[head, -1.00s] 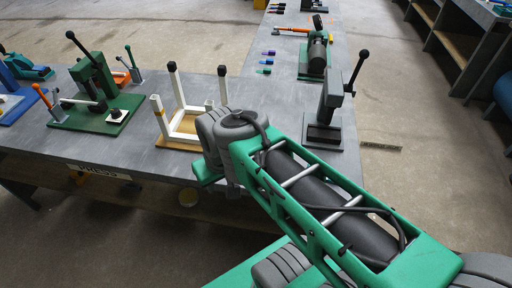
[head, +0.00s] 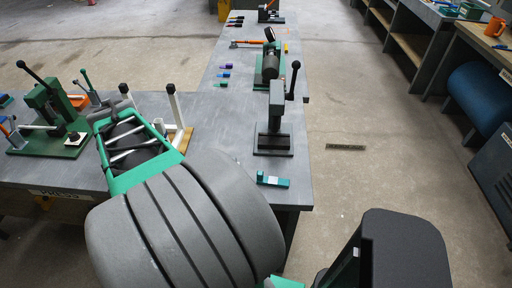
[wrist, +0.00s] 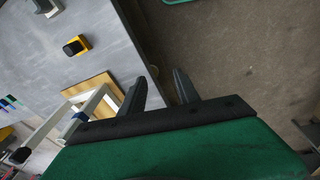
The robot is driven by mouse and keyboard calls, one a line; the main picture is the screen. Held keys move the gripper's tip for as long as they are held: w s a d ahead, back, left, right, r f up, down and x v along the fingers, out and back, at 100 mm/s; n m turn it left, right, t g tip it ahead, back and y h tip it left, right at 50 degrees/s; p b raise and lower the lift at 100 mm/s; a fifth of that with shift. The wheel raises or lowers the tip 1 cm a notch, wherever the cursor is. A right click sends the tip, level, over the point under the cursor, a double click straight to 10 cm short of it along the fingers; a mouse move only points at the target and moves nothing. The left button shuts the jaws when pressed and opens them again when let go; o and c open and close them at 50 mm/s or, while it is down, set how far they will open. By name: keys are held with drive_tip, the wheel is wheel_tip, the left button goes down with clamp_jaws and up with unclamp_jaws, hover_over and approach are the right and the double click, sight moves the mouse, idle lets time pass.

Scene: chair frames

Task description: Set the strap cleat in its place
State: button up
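My gripper (wrist: 160,92) shows in the wrist view with its two dark fingers apart and nothing visible between them. It hangs over the table's edge, beside the white chair frame (wrist: 58,126) on its wooden board (wrist: 91,84). A small blue piece (wrist: 81,116) shows on or by the frame. A small green piece with a pale patch (head: 272,180) lies near the table's front edge. I cannot tell which piece is the strap cleat.
A yellow block with a black top (wrist: 77,45) stands on the grey table (wrist: 105,38). A green press (head: 50,110) stands left, a dark lever press (head: 274,120) right. Bare tabletop lies between the frame and the dark press. Floor is open to the right.

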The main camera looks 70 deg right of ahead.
drive_tip(key=s+d+g+p, duration=0.1)
drive_tip(key=s+d+p, duration=0.1)
drive_tip(key=s+d, duration=0.9)
drive_tip(key=y+p, duration=0.1)
drive_tip(key=p, duration=0.1)
hover_over(260, 172)
wheel_tip(260, 172, down, 3)
drive_tip(key=shift+r+n, duration=0.2)
drive_tip(key=shift+n, duration=0.2)
wheel_tip(260, 172, down, 8)
drive_tip(key=b, duration=0.6)
drive_tip(key=shift+a+f, duration=0.1)
drive_tip(key=shift+f, duration=0.05)
drive_tip(key=shift+r, duration=0.2)
drive_tip(key=shift+c, duration=0.5)
clamp_jaws()
